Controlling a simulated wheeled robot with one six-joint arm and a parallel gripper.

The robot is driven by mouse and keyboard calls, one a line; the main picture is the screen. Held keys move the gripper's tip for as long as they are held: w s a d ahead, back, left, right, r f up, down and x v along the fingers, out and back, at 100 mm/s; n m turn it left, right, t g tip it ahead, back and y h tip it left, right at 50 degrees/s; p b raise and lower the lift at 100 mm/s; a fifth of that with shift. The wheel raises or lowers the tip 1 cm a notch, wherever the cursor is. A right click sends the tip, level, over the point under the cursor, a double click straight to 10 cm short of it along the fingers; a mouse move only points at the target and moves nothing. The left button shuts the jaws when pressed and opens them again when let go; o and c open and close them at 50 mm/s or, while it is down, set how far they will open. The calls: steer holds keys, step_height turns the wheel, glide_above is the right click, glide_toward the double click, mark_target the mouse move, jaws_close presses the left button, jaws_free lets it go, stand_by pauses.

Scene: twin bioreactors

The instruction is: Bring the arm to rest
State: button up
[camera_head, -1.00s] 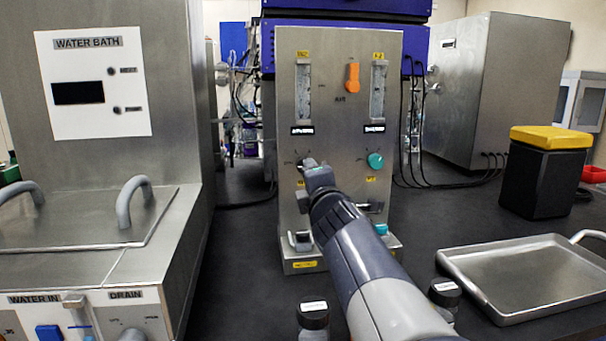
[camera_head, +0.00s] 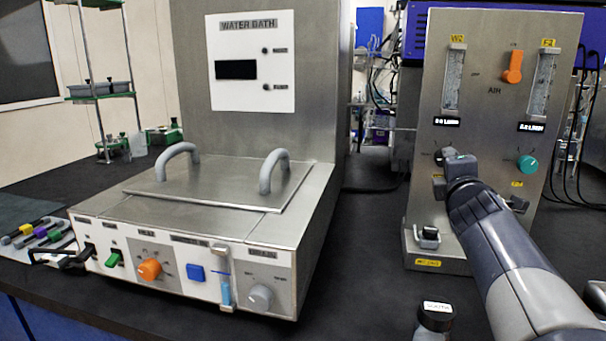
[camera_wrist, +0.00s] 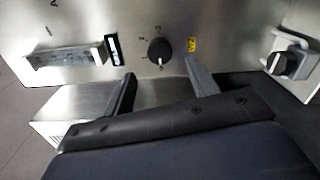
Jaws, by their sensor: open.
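My gripper (camera_head: 447,172) is at the end of my outstretched arm, in front of the steel air panel (camera_head: 478,235) in the head view. In the wrist view my gripper (camera_wrist: 163,86) is open, with its two dark fingers apart and nothing between them. A black knob (camera_wrist: 159,51) on the panel lies just beyond the gap between the fingertips. In the head view my gripper largely covers that part of the panel. I cannot tell whether a finger touches the panel.
The water bath (camera_head: 190,230) with a two-handled lid stands left of the panel. A dark-capped bottle (camera_head: 434,320) stands below my arm. A teal knob (camera_head: 527,164) and an orange knob (camera_head: 512,67) are on the panel. Dark bench top shows between bath and panel.

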steer(key=x, duration=0.6)
steer(key=shift+w, duration=0.15)
steer(key=p+v, duration=0.1)
steer(key=v, duration=0.9)
steer(key=w+d+m+p, duration=0.3)
steer(key=w+m+p, duration=0.6)
steer(key=m+p, duration=0.7)
steer(key=m, duration=0.3)
steer(key=shift+w+p, duration=0.25)
steer(key=shift+p, duration=0.05)
stand_by(0.7)
steer(key=shift+a, duration=0.1)
stand_by(0.4)
